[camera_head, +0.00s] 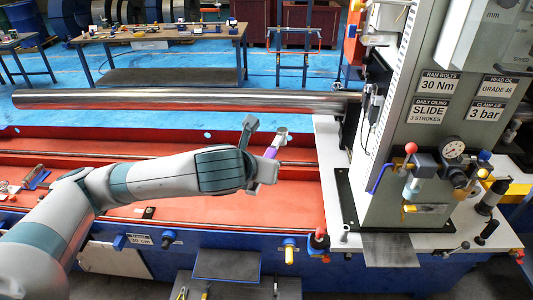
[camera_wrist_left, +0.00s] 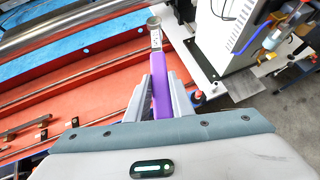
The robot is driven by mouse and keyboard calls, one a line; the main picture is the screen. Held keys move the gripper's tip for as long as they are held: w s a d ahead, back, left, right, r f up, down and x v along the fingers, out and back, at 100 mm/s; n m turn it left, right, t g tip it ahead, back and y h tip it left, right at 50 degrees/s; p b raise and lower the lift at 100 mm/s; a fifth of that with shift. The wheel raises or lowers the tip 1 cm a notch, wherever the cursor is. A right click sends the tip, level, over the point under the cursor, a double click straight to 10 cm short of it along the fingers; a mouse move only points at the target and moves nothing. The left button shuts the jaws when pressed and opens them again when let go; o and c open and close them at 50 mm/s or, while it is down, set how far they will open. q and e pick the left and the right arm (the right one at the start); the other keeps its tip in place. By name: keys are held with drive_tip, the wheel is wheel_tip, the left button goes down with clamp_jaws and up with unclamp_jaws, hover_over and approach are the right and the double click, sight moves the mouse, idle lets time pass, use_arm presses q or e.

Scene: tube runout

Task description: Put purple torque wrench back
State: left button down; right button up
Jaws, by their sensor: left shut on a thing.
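The torque wrench has a purple handle (camera_head: 270,153) and a silver round head. In the head view it is above the red machine bed, left of the grey machine column. My left gripper (camera_head: 263,166) is around the handle. In the left wrist view, the fingers are shut on the purple handle (camera_wrist_left: 161,88), with the silver head (camera_wrist_left: 154,26) pointing away beyond the fingertips. The lower end of the handle is hidden by the gripper. My right gripper is not in view.
A long steel tube (camera_head: 180,100) spans above the red bed (camera_head: 200,208). The grey column (camera_head: 427,135) carries signs, a gauge (camera_head: 453,149) and several coloured fittings. Black tools stand on the white deck at right. A small grey tray (camera_head: 226,264) projects at the front.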

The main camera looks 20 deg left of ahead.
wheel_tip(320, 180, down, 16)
drive_tip(key=b, duration=1.5)
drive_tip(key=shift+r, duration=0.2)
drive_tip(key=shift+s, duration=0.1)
